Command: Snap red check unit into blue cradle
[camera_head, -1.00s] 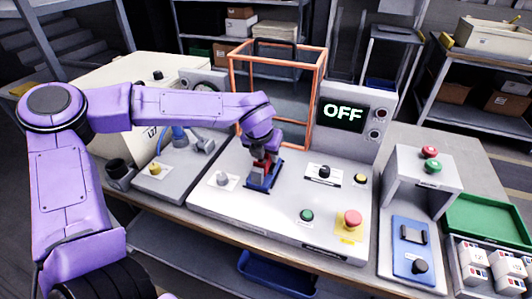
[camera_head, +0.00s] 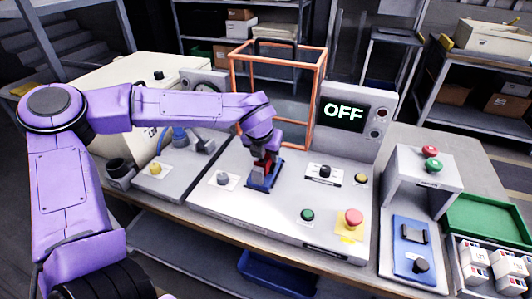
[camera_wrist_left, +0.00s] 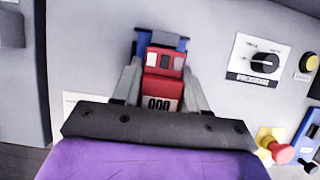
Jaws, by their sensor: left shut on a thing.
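The red check unit (camera_wrist_left: 165,80) is between the two fingers of my left gripper (camera_wrist_left: 160,85), which is shut on it. The unit has a white panel with dark digits at its near end. In the head view my left gripper (camera_head: 264,163) points down at the blue cradle (camera_head: 262,178), with the red unit (camera_head: 260,168) low over or in it. Blue parts of the cradle (camera_wrist_left: 143,42) show past the unit's far end in the left wrist view. Whether the unit is fully seated is hidden by the fingers. My right gripper is not in view.
The cradle is on a grey console (camera_head: 280,215) with knobs, a green button (camera_head: 307,215) and a red emergency button (camera_head: 350,218). A screen (camera_head: 343,112) reads OFF. An orange frame (camera_head: 277,90) stands behind. A green tray (camera_head: 495,225) lies at the right.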

